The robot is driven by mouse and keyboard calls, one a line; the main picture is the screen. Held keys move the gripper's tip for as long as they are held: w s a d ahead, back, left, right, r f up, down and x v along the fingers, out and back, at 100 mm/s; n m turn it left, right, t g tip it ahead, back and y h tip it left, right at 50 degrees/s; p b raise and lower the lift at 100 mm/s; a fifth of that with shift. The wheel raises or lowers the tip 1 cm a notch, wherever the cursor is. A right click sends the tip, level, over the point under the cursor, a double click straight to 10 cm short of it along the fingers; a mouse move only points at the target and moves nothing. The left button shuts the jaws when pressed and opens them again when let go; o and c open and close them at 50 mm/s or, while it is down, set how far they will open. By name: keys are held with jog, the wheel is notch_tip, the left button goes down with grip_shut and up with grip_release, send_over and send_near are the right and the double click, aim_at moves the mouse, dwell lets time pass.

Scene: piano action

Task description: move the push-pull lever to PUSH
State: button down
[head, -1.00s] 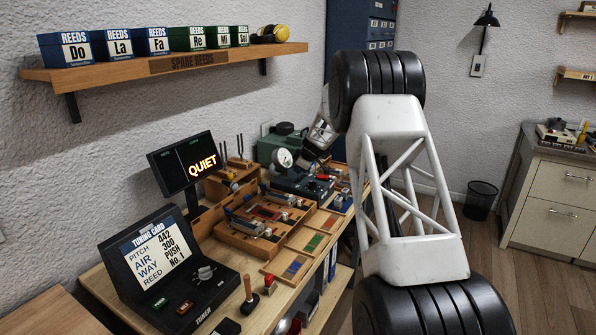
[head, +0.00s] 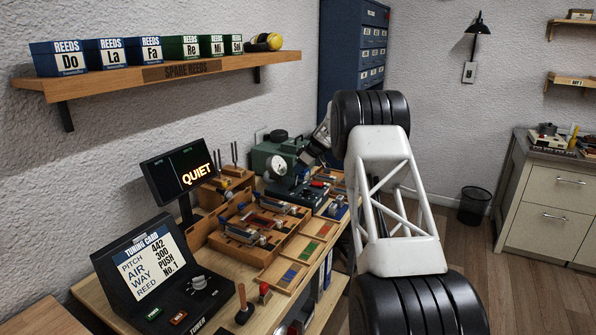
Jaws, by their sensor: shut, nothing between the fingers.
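The green bench machine (head: 262,157) stands on the far part of the workbench, with a round white gauge and small controls around it. I cannot make out the push-pull lever or its setting for certain at this size. My gripper (head: 303,163) is at the machine's right side, small and dark, pointing down and left from my pale wrist. Its fingers look closed and empty; whether they touch the machine I cannot tell. The tuning card (head: 152,262) on the tuner reads pitch 442, air 300, way PUSH, reed No. 1.
A dark display (head: 178,165) reads QUIET. Wooden trays (head: 258,245) with reed parts fill the middle bench. A wall shelf (head: 170,70) with reed boxes hangs above. My arm links cross the right side and hide part of the bench's far right end.

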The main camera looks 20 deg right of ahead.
jog(key=shift+r, duration=0.2)
jog(key=shift+r, duration=0.6)
jog(key=shift+s+r, duration=0.1)
jog(key=v, duration=1.2)
jog(key=shift+s, duration=0.4)
jog(key=shift+a, duration=0.1)
dwell(0.4)
